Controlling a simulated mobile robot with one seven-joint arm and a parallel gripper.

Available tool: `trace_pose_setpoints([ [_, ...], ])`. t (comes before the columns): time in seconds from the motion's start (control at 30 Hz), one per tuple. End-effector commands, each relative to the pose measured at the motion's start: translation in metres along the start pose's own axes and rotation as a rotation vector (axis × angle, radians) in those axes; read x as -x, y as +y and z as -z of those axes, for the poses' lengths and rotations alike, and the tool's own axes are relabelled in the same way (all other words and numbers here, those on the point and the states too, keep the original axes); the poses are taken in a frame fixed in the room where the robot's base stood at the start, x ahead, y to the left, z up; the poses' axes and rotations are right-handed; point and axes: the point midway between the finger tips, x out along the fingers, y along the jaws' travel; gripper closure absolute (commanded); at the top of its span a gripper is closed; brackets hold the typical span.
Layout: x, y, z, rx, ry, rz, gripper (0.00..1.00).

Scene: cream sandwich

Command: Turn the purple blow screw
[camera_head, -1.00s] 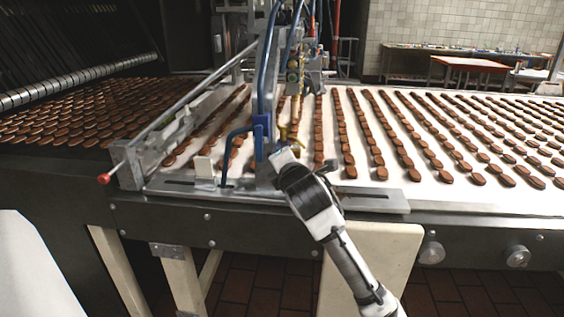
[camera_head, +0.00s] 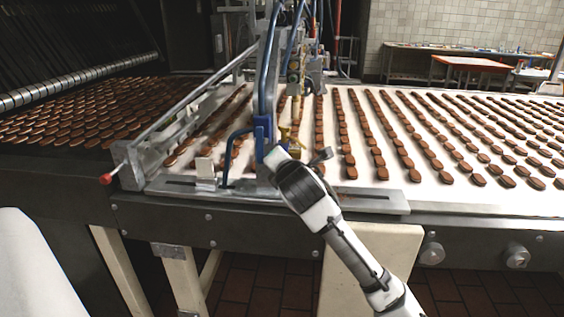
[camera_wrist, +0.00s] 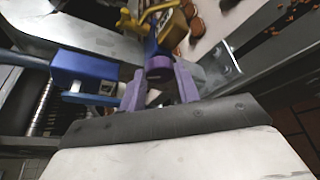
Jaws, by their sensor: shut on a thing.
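The purple blow screw (camera_wrist: 159,70) shows in the wrist view as a short dark purple knob below a brass and yellow fitting (camera_wrist: 165,18). My gripper (camera_wrist: 159,88) has its two lavender-tinted fingers on either side of the knob and is shut on it. In the head view my gripper (camera_head: 276,157) is at the front of the machine, beside the blue bracket (camera_head: 263,135). The screw is hidden there behind my gripper and wrist.
A blue block (camera_wrist: 85,72) stands close to the left finger in the wrist view. A metal rail (camera_head: 370,199) runs along the machine's front edge. Rows of chocolate biscuits (camera_head: 380,172) lie on the white belt to the right. Blue hoses (camera_head: 265,60) hang above.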

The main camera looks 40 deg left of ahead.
Motion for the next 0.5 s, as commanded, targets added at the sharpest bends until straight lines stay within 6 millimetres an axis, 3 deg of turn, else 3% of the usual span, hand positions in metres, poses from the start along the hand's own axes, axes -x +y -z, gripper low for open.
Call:
trace_pose_setpoints([
  [0.03, -0.0004, -0.0005, 0.0011, 0.0, 0.002, 0.001, 0.67],
  [0.2, -0.0003, -0.0002, 0.0007, -0.001, 0.001, 0.0, 0.46],
  [0.5, 0.0016, -0.0001, 0.0003, -0.001, 0.0, -0.001, 0.46],
])
